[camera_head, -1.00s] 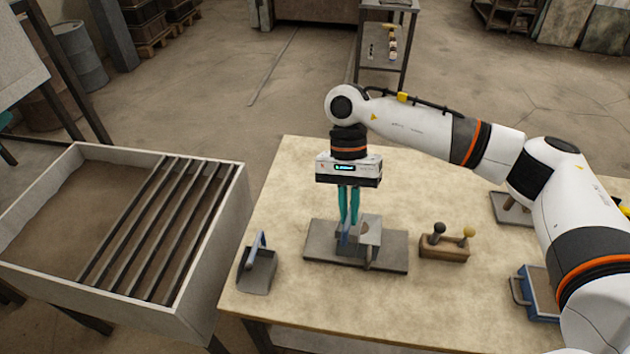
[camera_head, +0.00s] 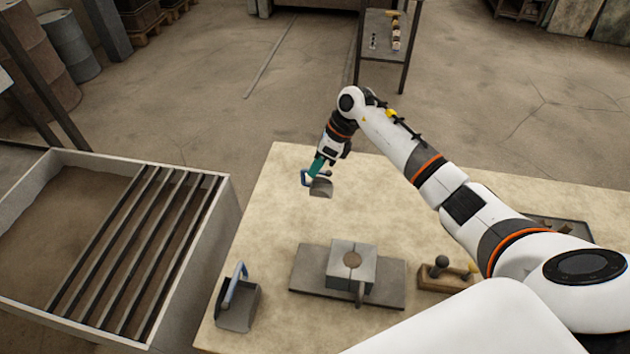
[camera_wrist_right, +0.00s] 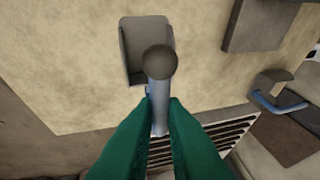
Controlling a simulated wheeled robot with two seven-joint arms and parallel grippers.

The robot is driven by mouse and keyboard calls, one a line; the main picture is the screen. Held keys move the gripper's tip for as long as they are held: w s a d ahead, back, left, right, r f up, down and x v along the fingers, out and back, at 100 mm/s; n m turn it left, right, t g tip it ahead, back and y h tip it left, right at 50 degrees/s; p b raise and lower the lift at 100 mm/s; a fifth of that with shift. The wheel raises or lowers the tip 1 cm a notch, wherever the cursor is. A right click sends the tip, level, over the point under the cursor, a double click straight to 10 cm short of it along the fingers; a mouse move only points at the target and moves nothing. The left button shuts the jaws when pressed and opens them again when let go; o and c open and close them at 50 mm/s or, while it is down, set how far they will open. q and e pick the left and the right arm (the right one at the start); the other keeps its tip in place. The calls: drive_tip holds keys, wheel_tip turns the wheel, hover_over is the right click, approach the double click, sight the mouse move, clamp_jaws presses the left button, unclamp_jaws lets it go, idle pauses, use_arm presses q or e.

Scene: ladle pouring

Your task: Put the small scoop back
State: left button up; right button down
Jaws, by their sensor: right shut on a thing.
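My right gripper (camera_head: 317,170) is shut on the blue handle of a small scoop (camera_head: 321,188) with a grey pan. It holds the scoop in the air over the far left part of the table. In the right wrist view the green fingers (camera_wrist_right: 160,108) close around the handle, and the grey pan (camera_wrist_right: 131,52) shows beyond a round knob. A second scoop (camera_head: 236,312) with a blue handle lies at the table's front left; it looks larger. My left gripper is not in view.
A grey block (camera_head: 367,253) with a round brown-filled opening stands on a flat plate (camera_head: 308,282). A wooden holder (camera_head: 446,284) with knobbed tools is right of it. A sand bin (camera_head: 205,262) with bars stands left of the table (camera_head: 390,205). The table's far middle is clear.

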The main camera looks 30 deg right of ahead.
sight(312, 187)
drive_tip(key=shift+f, duration=0.85)
wheel_tip(312, 187, down, 3)
drive_tip(key=shift+f+p, duration=0.15)
drive_tip(key=shift+p, duration=0.35)
drive_tip(key=shift+f, duration=0.2)
drive_tip(key=shift+f+b, duration=0.2)
drive_tip(key=shift+b, duration=0.1)
drive_tip(key=c, duration=1.5)
unclamp_jaws()
drive_tip(key=shift+r, duration=0.1)
